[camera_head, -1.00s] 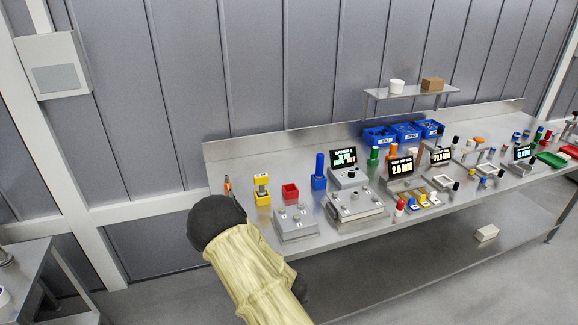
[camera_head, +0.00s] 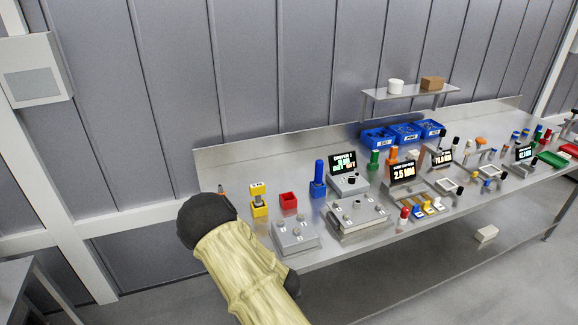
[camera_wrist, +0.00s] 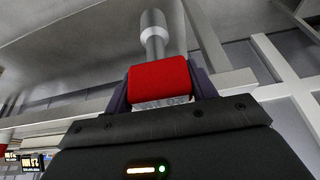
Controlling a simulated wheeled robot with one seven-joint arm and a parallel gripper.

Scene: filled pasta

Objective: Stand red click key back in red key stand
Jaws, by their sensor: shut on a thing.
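The red click key (camera_wrist: 158,74) is between the two dark fingers of my gripper (camera_wrist: 161,92) in the wrist view. The gripper is shut on its red block. A grey metal shaft with a pale collar points away from the block, toward the top of the picture. The red key stand (camera_head: 288,202) is a small open red holder on the steel bench in the head view, between the yellow and blue holders. It looks empty. In the head view my arm hides the gripper and key.
A yellow key in its yellow stand (camera_head: 258,205) is left of the red stand, and a blue key in its stand (camera_head: 318,183) is right. A grey box with knobs (camera_head: 295,238) lies in front. Displays and blue bins (camera_head: 404,133) are farther right.

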